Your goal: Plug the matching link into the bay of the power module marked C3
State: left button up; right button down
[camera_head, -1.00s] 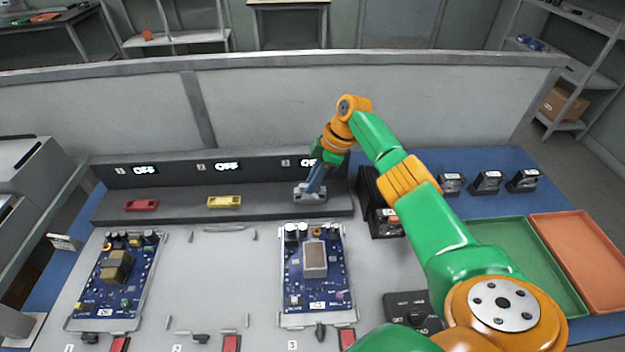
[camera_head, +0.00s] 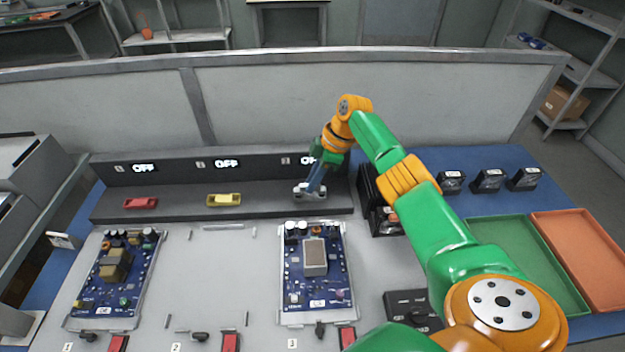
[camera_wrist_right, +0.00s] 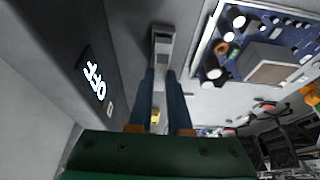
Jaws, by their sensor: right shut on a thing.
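My right gripper (camera_head: 312,188) is shut on a light grey link (camera_head: 303,194) at the right end of the dark ledge, below the third OFF display. In the right wrist view the two blue fingers (camera_wrist_right: 162,76) reach the grey link (camera_wrist_right: 162,45). I cannot tell whether it is fully seated. A red link (camera_head: 140,203) and a yellow link (camera_head: 224,200) sit at the first and second positions of the ledge (camera_head: 180,213). The mark C3 is not readable. My left gripper is not in view.
A blue circuit board (camera_head: 318,282) lies in front of the third position and another board (camera_head: 112,275) before the first. The second place is empty. Black modules (camera_head: 488,181) and green (camera_head: 515,240) and orange (camera_head: 580,250) trays are at right. A wall stands behind.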

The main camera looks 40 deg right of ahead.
jog(key=shift+f, duration=0.35)
dwell(0.4)
jog(key=shift+c, duration=0.6)
grip_release()
notch_tip(320, 180, up, 7)
jog(key=p, duration=0.6)
jog(key=shift+r, duration=0.1)
dwell(0.4)
